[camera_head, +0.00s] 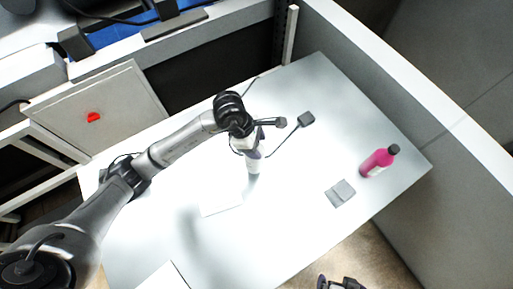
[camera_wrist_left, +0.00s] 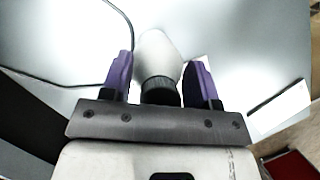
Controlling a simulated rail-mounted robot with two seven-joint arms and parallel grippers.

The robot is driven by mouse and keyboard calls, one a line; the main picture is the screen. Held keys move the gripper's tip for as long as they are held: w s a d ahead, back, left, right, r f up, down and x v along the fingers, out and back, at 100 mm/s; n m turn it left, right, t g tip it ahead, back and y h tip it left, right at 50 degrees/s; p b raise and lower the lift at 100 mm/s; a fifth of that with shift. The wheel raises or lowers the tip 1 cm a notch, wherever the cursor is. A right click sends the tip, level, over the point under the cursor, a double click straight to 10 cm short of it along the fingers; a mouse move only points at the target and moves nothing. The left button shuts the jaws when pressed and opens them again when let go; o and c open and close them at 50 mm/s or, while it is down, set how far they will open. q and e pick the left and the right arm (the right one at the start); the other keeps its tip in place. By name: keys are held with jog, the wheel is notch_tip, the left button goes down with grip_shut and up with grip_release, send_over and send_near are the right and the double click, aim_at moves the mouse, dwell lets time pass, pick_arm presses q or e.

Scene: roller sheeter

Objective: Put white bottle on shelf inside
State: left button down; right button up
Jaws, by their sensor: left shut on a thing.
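The white bottle (camera_wrist_left: 158,52) with a black cap stands between the purple fingers of my left gripper (camera_wrist_left: 160,80) in the left wrist view. In the head view my left gripper (camera_head: 254,152) is over the middle of the white table, shut on the bottle, whose white lower part (camera_head: 253,168) shows below the fingers. I cannot tell whether its base touches the table. My right gripper (camera_head: 340,284) shows only in part at the bottom edge of the head view; its fingers are not clear. I cannot make out the inside shelf for certain.
A grey flat item (camera_head: 340,193) and a small dark box with a cable (camera_head: 306,118) lie nearby. A white panel with a red handle (camera_head: 93,117) is at upper left. Low walls border the table.

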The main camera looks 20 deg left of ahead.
pick_arm(q)
notch_tip(320, 180, down, 4)
jog(key=shift+r, duration=0.2)
jog(key=shift+f, duration=0.15)
jog(key=shift+c, duration=1.8)
grip_release()
jog(key=shift+p, duration=0.3)
jog(key=b+v, duration=0.1)
jog(key=v, duration=1.1)
jog(key=shift+b, duration=0.4)
